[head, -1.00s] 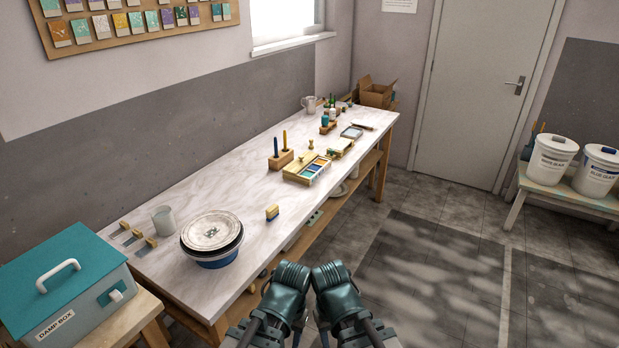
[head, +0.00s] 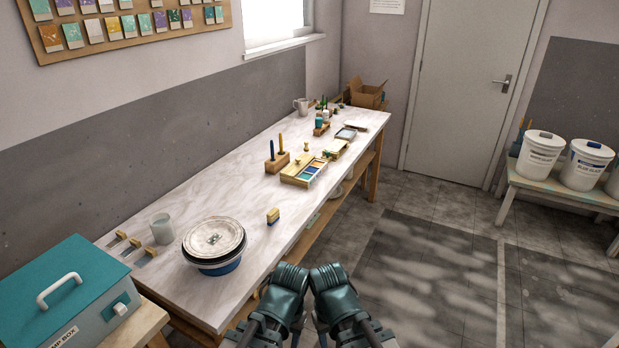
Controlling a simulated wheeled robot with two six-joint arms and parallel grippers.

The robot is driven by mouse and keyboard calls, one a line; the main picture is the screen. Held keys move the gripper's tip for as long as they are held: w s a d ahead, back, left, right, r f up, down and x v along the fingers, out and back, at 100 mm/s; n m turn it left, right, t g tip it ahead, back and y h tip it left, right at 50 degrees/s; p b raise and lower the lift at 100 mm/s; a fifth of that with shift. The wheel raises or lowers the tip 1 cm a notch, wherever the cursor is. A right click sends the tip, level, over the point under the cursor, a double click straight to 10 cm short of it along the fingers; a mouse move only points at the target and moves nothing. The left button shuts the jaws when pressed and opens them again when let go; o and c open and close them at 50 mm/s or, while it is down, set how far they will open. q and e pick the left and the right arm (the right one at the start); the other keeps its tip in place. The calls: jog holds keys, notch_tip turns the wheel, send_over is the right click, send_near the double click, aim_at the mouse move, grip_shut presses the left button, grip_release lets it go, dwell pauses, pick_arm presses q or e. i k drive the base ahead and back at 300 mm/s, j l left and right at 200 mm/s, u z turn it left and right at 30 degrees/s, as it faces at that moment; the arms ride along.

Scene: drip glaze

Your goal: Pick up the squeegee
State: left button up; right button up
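A small upright block with a wooden top and a blue lower edge (head: 272,216), which looks like the squeegee, stands near the front edge of the marble-topped bench (head: 215,180). It is right of a stack of bowls (head: 214,240). My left gripper (head: 291,274) and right gripper (head: 328,274) are side by side at the bottom middle, in front of the bench and apart from the block. Their fingertips cannot be made out, so I cannot tell whether they are open or shut. No object shows in either.
Several wooden-handled tools (head: 131,243) and a cup (head: 162,228) are left of the bowls. A teal damp box (head: 70,295) sits at lower left. A paint tray (head: 305,170) and pen block (head: 277,162) stand farther along.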

aim_at(273, 215)
jog(key=j+z, duration=0.2)
jog(key=j, duration=0.5)
jog(key=j+z, duration=0.2)
jog(key=j, duration=0.5)
jog(key=k, duration=0.05)
